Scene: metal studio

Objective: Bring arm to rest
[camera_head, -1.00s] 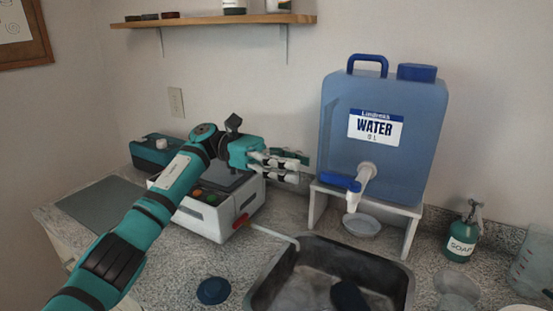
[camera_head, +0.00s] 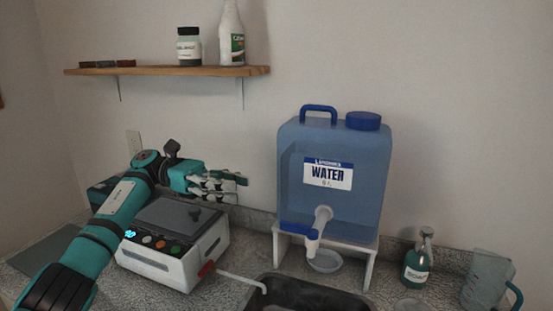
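My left arm comes in from the left, and its gripper (camera_head: 232,186) hangs in the air above the white machine (camera_head: 165,266) with coloured buttons, its fingers pointing right toward the water container. The fingers lie close to level and seem to hold nothing, but from this angle I cannot tell whether they are parted or closed. My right gripper is not in view.
A blue water container (camera_head: 335,205) stands on a white stand (camera_head: 371,262) behind the sink (camera_head: 305,294). A soap bottle (camera_head: 417,266) and a clear jug (camera_head: 484,281) are at the right. A wooden shelf (camera_head: 165,71) with bottles hangs above.

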